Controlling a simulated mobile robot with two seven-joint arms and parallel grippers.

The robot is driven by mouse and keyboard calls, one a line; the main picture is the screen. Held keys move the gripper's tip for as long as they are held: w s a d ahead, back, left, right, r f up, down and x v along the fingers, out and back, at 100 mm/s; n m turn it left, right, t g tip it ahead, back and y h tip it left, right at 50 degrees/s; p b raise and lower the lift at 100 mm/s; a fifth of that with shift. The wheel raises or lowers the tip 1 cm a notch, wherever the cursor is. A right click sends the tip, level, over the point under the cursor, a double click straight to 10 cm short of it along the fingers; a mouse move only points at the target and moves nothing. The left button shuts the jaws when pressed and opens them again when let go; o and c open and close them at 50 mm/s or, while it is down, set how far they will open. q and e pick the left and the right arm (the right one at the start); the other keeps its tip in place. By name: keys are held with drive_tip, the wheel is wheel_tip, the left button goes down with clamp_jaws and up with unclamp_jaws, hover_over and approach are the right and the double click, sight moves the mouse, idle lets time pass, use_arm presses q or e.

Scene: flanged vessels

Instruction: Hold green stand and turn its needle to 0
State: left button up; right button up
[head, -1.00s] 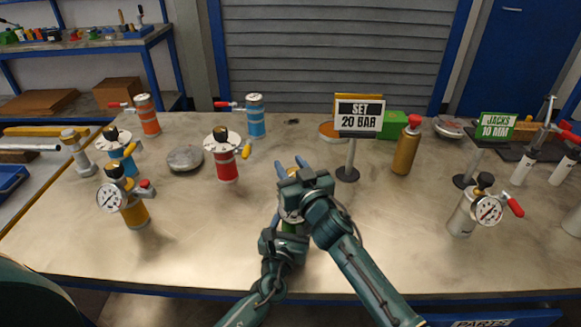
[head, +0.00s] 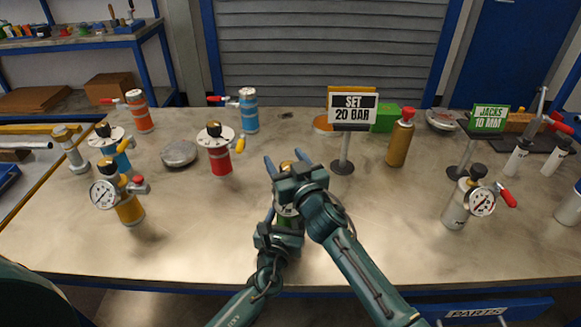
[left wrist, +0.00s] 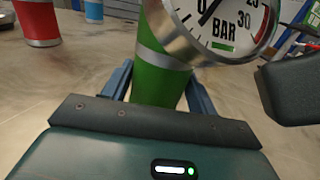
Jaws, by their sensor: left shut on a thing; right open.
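The green stand (left wrist: 160,75) is a green cylinder with a silver band in the left wrist view.
A red stand (head: 219,160) is behind and left; a yellow one (head: 128,211) with a gauge is further left. A "SET 20 BAR" sign (head: 353,105) stands close behind right. A silver gauge stand (head: 456,212) is at right. The front table is clear.

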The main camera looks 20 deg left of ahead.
drive_tip(key=v, duration=1.2)
drive_tip(key=shift+w+d+r+n+g, duration=1.3)
drive_tip(key=shift+w+r+n+g, duration=1)
drive_tip(key=shift+g, duration=1.8)
drive_tip(key=shift+n+y, duration=0.3)
drive_tip(key=x, duration=0.7)
drive_tip(key=s+x, duration=0.1)
drive_tip(key=x, duration=0.2)
drive_tip(key=shift+w+a+f, duration=0.2)
drive_tip(key=shift+a+f, duration=0.2)
